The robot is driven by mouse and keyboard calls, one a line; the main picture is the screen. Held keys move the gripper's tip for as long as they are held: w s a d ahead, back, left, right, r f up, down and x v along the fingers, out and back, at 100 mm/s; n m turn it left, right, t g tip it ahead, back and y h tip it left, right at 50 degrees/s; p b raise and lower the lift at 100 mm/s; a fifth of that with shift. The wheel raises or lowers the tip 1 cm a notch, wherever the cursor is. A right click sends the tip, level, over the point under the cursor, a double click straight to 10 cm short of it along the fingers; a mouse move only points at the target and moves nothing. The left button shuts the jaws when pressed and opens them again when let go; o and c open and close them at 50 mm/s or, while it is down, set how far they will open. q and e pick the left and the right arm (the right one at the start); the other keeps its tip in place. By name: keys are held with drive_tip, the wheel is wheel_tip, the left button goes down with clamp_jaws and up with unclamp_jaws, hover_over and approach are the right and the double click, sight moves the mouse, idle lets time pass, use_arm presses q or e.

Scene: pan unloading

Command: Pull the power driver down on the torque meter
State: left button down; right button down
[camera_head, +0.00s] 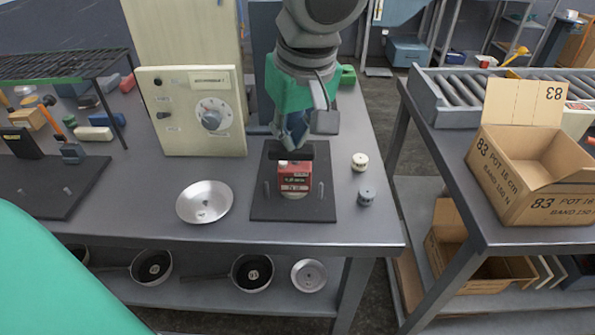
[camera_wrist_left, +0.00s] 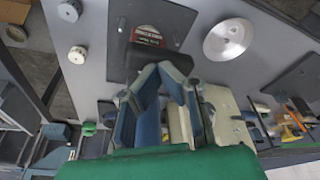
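A red meter with a small display (camera_head: 294,182) sits on a black plate (camera_head: 262,207) on the grey bench; I take it for the torque meter. It also shows in the left wrist view (camera_wrist_left: 147,35). A black block (camera_head: 307,151), perhaps part of the power driver, is just above and behind it and also shows in the left wrist view (camera_wrist_left: 142,62). My left gripper (camera_head: 293,138) points down at this block. Its blue-grey fingers converge there in the left wrist view (camera_wrist_left: 162,70); their grip on it is unclear. The right gripper is not in view.
Two small round pieces (camera_head: 360,161) (camera_head: 366,195) are to the right. A cardboard box (camera_head: 530,175) stands on the right table. Bare bench lies in front of the plate.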

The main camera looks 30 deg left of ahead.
use_arm(q)
drive_tip(key=shift+r, duration=0.1)
drive_tip(key=shift+s+f+p, duration=0.1)
drive_tip(key=shift+f+p, duration=0.2)
drive_tip(key=shift+p, duration=0.2)
idle(0.8)
drive_tip(key=shift+p, duration=0.3)
drive_tip(key=w+a+p+v, duration=0.1)
drive_tip(key=a+p+v, duration=0.1)
drive_tip(key=p+v, duration=0.6)
drive_tip(key=w+a+r+p+v, duration=0.1)
drive_tip(key=a+p+v, duration=0.1)
drive_tip(key=p+v, duration=0.7)
drive_tip(key=shift+w+a+v, duration=0.3)
drive_tip(key=shift+a+v, duration=0.05)
drive_tip(key=shift+v, duration=2.3)
drive_tip(key=shift+w+r, duration=0.1)
